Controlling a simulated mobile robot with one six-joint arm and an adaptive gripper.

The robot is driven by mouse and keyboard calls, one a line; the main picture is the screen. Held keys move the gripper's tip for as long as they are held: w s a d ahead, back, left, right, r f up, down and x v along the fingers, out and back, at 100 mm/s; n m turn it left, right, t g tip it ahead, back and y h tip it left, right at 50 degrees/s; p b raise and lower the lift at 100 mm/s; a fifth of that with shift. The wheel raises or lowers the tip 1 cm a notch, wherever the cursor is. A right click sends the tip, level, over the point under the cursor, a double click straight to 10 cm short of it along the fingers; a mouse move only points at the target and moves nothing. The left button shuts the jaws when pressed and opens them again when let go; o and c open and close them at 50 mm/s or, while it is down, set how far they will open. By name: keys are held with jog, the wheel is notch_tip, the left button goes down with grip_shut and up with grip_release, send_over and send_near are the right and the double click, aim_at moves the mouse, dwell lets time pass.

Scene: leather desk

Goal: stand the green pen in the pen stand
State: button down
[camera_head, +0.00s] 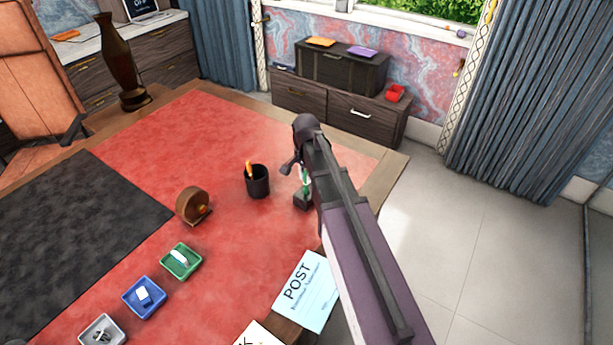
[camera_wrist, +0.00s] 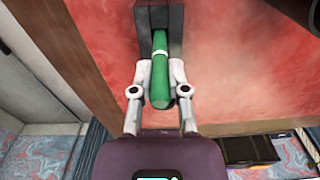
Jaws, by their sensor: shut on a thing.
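The green pen (camera_wrist: 159,75), with a pale band, is between the two fingers of my gripper (camera_wrist: 160,72), which is shut on it. In the head view the green pen (camera_head: 306,180) is roughly upright, partly hidden by my arm. Its lower end is at a small dark block-shaped holder (camera_head: 302,202) near the desk's right side; the holder also shows in the wrist view (camera_wrist: 175,25). I cannot tell how deep the pen sits in it. A dark round cup (camera_head: 258,186) with an orange pen (camera_head: 249,170) stands just left of it.
A round wooden object (camera_head: 193,205) stands left of the cup. Green (camera_head: 190,272), blue (camera_head: 130,300) and grey trays (camera_head: 112,322) lie at the front left. A POST sheet (camera_head: 318,310) lies in front of my gripper. Red desk surface is clear behind the cup.

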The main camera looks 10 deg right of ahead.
jog(key=c, duration=0.6)
grip_release()
jog(key=shift+f, duration=0.1)
jog(key=shift+c, duration=0.2)
notch_tip(320, 180, up, 12)
jog(key=p, duration=1.2)
jog(key=shift+r, duration=0.2)
jog(key=s+d+n, duration=0.2)
jog(key=s+n, duration=0.7)
jog(key=s, duration=0.7)
jog(key=shift+d+n, duration=0.15)
jog(key=shift+n, duration=0.15)
